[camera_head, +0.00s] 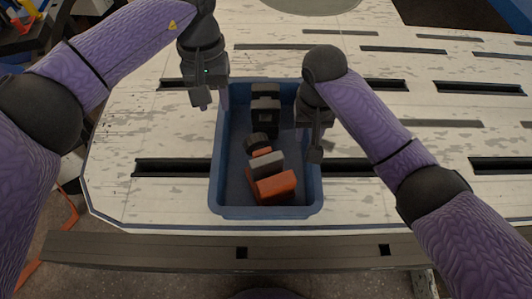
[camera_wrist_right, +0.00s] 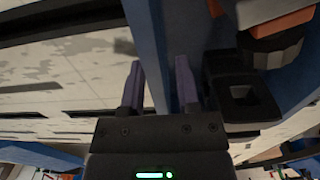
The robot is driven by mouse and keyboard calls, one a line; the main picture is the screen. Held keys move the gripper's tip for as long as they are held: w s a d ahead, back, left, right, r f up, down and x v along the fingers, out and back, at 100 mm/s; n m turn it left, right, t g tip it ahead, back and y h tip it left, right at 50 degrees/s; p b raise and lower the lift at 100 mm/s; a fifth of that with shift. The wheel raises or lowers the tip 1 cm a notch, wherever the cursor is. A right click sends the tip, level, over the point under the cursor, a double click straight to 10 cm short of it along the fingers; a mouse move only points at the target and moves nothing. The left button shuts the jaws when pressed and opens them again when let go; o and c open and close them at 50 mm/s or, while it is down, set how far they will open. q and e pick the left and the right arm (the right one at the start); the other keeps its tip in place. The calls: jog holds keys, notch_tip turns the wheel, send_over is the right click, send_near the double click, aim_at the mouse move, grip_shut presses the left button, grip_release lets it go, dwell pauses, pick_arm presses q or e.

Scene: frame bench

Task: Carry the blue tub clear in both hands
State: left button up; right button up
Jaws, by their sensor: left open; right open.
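The blue tub (camera_head: 265,212) sits on the worn white bench top, with dark and orange parts inside. My left gripper (camera_head: 213,100) is open at the tub's left wall, near the back left corner. Whether the wall lies between its fingers is hard to tell. My right gripper (camera_head: 317,152) is at the tub's right wall. In the right wrist view its two fingers (camera_wrist_right: 159,88) are apart, with the tub's blue wall (camera_wrist_right: 147,35) running between them. Contact with the wall is not clear.
Inside the tub are an orange block (camera_head: 276,186), a grey block (camera_head: 266,163) and black parts (camera_head: 265,103). The bench top (camera_head: 170,125) has long dark slots and is clear on both sides. A grey beam (camera_head: 150,247) runs along its front edge.

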notch_tip(320, 180, up, 11)
jog(key=shift+a, duration=0.1)
dwell(0.4)
